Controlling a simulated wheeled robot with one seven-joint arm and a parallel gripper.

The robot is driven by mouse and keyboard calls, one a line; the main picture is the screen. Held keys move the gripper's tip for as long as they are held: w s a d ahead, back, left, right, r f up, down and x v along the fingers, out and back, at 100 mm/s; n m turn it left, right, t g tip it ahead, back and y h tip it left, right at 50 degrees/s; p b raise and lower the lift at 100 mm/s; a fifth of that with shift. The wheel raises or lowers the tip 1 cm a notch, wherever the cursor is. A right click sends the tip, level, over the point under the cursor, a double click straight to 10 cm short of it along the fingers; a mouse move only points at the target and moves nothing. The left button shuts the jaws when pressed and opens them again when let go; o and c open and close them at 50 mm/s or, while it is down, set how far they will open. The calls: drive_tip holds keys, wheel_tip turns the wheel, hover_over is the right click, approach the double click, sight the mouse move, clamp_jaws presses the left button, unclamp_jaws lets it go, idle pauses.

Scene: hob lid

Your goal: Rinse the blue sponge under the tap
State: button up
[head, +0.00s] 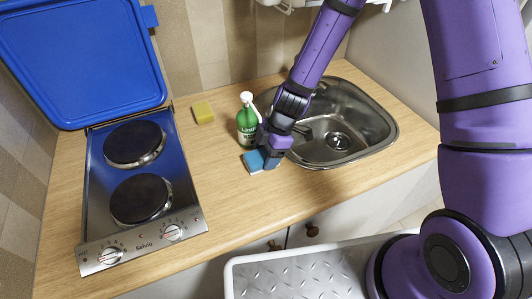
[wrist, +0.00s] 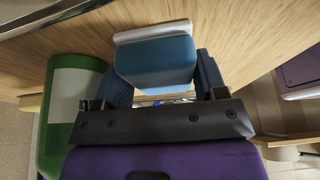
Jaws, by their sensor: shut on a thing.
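The blue sponge (head: 253,161) is at the left of the sink on the wooden worktop, with a pale layer along one side. In the wrist view the sponge (wrist: 155,62) sits between the two fingers of my gripper (wrist: 158,85). In the head view my gripper (head: 268,158) is shut on the sponge, at or just above the worktop; I cannot tell if it touches. The steel sink (head: 365,128) lies to the right of my gripper. The tap (head: 301,134) is partly hidden behind my arm.
A green soap bottle (head: 247,127) with a white pump stands close behind my gripper and shows in the wrist view (wrist: 68,115). A yellow sponge (head: 203,112) lies farther left. A two-plate hob (head: 188,205) with its blue lid (head: 75,55) raised is at left. The front worktop (head: 262,205) is clear.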

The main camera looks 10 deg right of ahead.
drive_tip(key=o, duration=0.9)
drive_tip(key=shift+c, duration=0.2)
drive_tip(key=shift+f, duration=0.15)
drive_tip(key=s+d+r+m+t+h, duration=0.1)
drive_tip(key=d+r+m, duration=0.3)
drive_tip(key=r, duration=0.7)
drive_tip(key=d+r+m+t, duration=0.1)
drive_tip(key=d+r, duration=0.5)
drive_tip(key=r, duration=0.4)
drive_tip(key=s+d+r+m+t+h, duration=0.1)
drive_tip(key=s+d+r+m+t, duration=0.1)
drive_tip(key=s+d+r+m, duration=0.4)
drive_tip(key=s+d+r+m+t+h, duration=0.2)
drive_tip(key=s+d+r+m, duration=0.5)
drive_tip(key=s+r+m, duration=0.3)
drive_tip(key=shift+s+r, duration=0.7)
drive_tip(key=shift+s, duration=0.35)
